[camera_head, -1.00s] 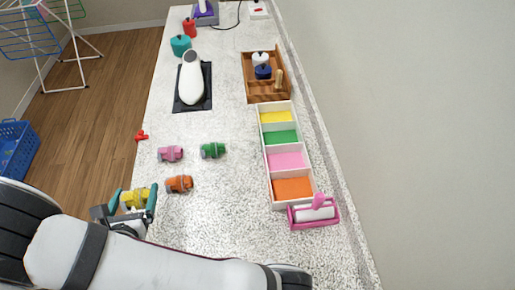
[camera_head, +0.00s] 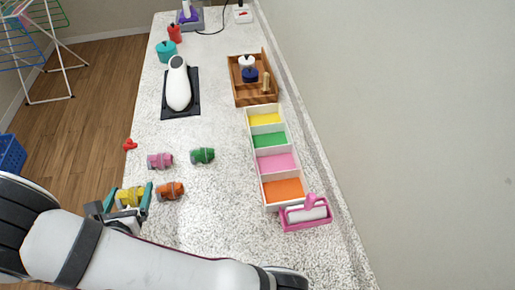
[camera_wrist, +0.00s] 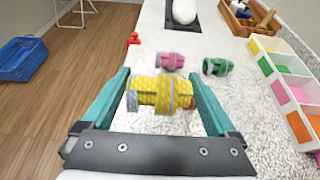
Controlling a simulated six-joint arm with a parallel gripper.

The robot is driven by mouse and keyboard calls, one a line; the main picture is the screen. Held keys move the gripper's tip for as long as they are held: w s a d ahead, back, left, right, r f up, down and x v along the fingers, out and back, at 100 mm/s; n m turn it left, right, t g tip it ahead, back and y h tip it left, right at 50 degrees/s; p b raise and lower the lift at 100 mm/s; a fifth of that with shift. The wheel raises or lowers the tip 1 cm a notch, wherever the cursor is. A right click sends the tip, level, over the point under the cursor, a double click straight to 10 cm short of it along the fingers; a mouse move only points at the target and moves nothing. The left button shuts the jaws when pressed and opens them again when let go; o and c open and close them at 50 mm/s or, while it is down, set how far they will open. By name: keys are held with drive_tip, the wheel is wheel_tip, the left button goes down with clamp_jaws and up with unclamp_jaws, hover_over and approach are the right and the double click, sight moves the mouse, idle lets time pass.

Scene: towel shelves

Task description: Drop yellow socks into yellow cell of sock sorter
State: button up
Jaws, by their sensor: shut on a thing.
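My gripper (camera_head: 130,194) is shut on the rolled yellow socks (camera_head: 131,197), near the counter's left edge. In the wrist view the yellow socks (camera_wrist: 156,94) sit between the two teal fingers. The sock sorter (camera_head: 250,149) is a long white tray at the right, apart from my gripper. Its yellow cell (camera_head: 264,119) is at the far end, followed by the green cell (camera_head: 268,140), pink cell (camera_head: 275,163) and orange cell (camera_head: 283,190). The cells look empty.
Pink socks (camera_head: 160,161), green socks (camera_head: 203,156) and orange socks (camera_head: 170,191) lie on the counter. A pink lint roller (camera_head: 305,213) is at the sorter's near end. A wooden box (camera_head: 240,93) stands behind it.

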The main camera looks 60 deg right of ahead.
drive_tip(key=w+d+r+m+g+h, duration=0.1)
drive_tip(key=d+m+g+h, duration=0.15)
drive_tip(key=d, duration=1.45)
drive_tip(key=w+d+r+m+g+h, duration=0.1)
drive_tip(key=d+m+g, duration=0.3)
drive_tip(key=d, duration=1.4)
drive_tip(key=s+d+r+m+g, duration=0.25)
drive_tip(key=s+d, duration=0.65)
drive_tip(key=d, duration=0.5)
drive_tip(key=shift+n+h, duration=0.25)
drive_tip(key=shift+n, duration=0.05)
drive_tip(key=f, duration=0.5)
drive_tip(key=shift+a+f, duration=0.2)
drive_tip(key=shift+f, duration=0.1)
drive_tip(key=o, duration=1)
drive_tip(key=v, duration=1.6)
drive_tip(key=shift+s, duration=0.15)
